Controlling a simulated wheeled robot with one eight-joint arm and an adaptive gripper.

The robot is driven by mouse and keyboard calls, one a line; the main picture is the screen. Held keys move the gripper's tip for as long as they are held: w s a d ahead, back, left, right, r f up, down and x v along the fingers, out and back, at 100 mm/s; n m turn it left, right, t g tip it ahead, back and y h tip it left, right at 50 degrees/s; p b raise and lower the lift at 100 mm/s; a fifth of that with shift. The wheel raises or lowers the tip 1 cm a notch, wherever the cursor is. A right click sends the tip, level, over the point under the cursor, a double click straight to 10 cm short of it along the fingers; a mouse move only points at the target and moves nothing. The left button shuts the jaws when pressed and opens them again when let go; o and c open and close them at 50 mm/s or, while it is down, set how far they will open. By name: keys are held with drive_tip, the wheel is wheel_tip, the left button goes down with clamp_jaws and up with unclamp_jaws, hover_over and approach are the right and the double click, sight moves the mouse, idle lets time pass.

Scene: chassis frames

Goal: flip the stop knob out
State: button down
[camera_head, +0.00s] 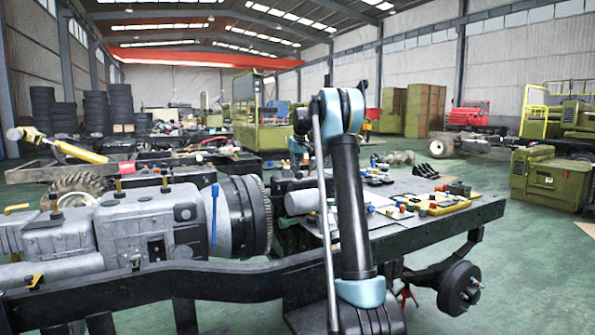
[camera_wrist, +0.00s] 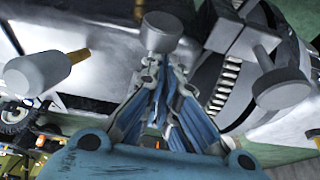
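Three grey round-headed knobs show in the wrist view: a left knob (camera_wrist: 36,73) with a yellow stem, a middle knob (camera_wrist: 160,32), and a right knob (camera_wrist: 281,89). I cannot tell from any label which one is the stop knob. My gripper (camera_wrist: 165,67) has blue and grey fingers that converge, with their tips close together just below the middle knob. The tips look shut, with no clear grip on the knob. Whether they touch it is hidden. In the head view my arm stands in front, and my gripper cannot be made out there.
A grey engine and gearbox (camera_head: 150,228) lies on the black chassis frame (camera_head: 130,290) at left. A dark workbench (camera_head: 440,218) with several small parts is at right. A brake hub (camera_head: 461,288) sits below it. Green floor is open at far right.

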drive_tip(key=shift+s+d, duration=0.15)
drive_tip(key=v, duration=0.9)
drive_tip(key=shift+r, duration=0.4)
drive_tip(key=s+d+f+m, duration=0.1)
drive_tip(key=s+d+f, duration=0.15)
drive_tip(key=s, duration=1.45)
drive_tip(key=s+d+f+m, duration=0.1)
drive_tip(key=s+d+f, duration=0.15)
drive_tip(key=s, duration=1.55)
drive_tip(key=s+d+f+m+g+h, duration=0.1)
drive_tip(key=s+f+m, duration=0.1)
drive_tip(key=s+f, duration=2.5)
drive_tip(key=s, duration=0.3)
drive_tip(key=shift+s+d, duration=0.2)
drive_tip(key=shift+d, duration=0.05)
